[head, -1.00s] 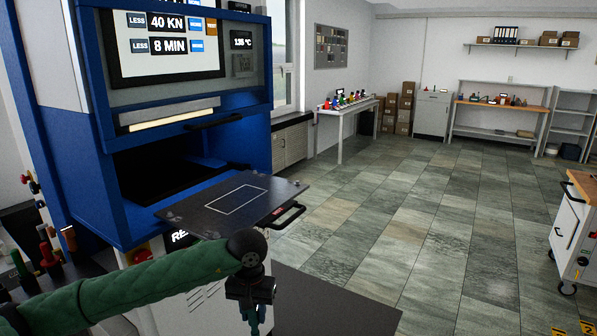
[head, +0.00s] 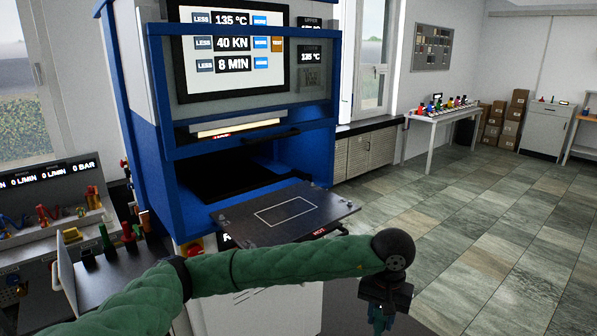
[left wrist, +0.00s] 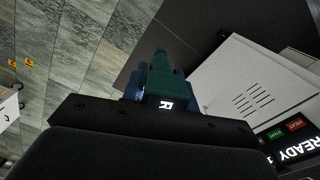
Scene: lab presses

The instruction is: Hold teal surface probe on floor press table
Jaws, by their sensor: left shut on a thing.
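The floor press (head: 240,110) is a blue cabinet with a screen reading 135 °C, 40 KN and 8 MIN. Its dark table plate (head: 262,222), marked with a white rectangle, sticks out of the open front. My left gripper (head: 380,318) hangs pointing down, to the right of the plate and nearer to me, apart from it. In the left wrist view the gripper (left wrist: 158,92) is shut on the teal surface probe (left wrist: 160,68), a dark teal piece with a narrower tip and a letter R. In the head view the probe is mostly hidden or dark. My right gripper is not in view.
A side bench (head: 92,262) with colored knobs and fittings stands left of the press. A white table (head: 440,113) with colored items stands at the back. Cardboard boxes (head: 508,120) are stacked beyond it. The tiled floor (head: 480,220) to the right is clear.

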